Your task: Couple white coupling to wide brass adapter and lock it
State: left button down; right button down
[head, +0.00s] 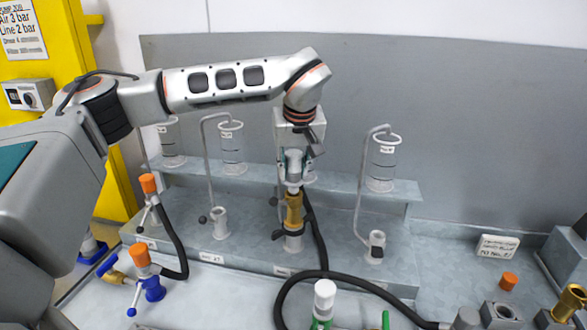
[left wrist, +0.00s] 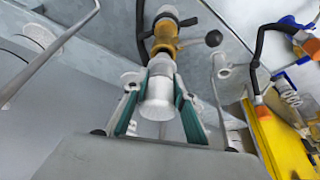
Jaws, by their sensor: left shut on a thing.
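My left gripper (head: 293,170) points down at the middle of the stand and is shut on a white cylindrical piece, which shows between the teal-lined fingers in the left wrist view (left wrist: 157,100). A brass piece (head: 293,210) is directly below and in line with it, and shows beyond the fingertips in the left wrist view (left wrist: 165,40). The white and brass pieces appear to touch; I cannot tell whether they are locked. The brass piece stands upright over a grey socket (head: 292,240) with a dark ball-ended lever. My right gripper is not in view.
A black hose (head: 320,240) runs down from beside the brass piece and loops right. Orange-capped fittings (head: 140,257) stand at left. A white-capped green fitting (head: 325,292) stands in front. Another brass fitting (head: 570,302) is at far right. Bent pipes with clear cylinders (head: 382,165) flank the gripper.

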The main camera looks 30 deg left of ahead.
aim_at(293, 150)
pick_arm(q)
jog(key=shift+f, duration=1.1)
jog(key=shift+f+b, duration=0.3)
dwell(0.3)
jog(key=c, duration=1.6)
grip_release()
jog(key=shift+o, duration=0.2)
jog(key=shift+r+p, duration=0.3)
jog(key=shift+r, duration=4.7)
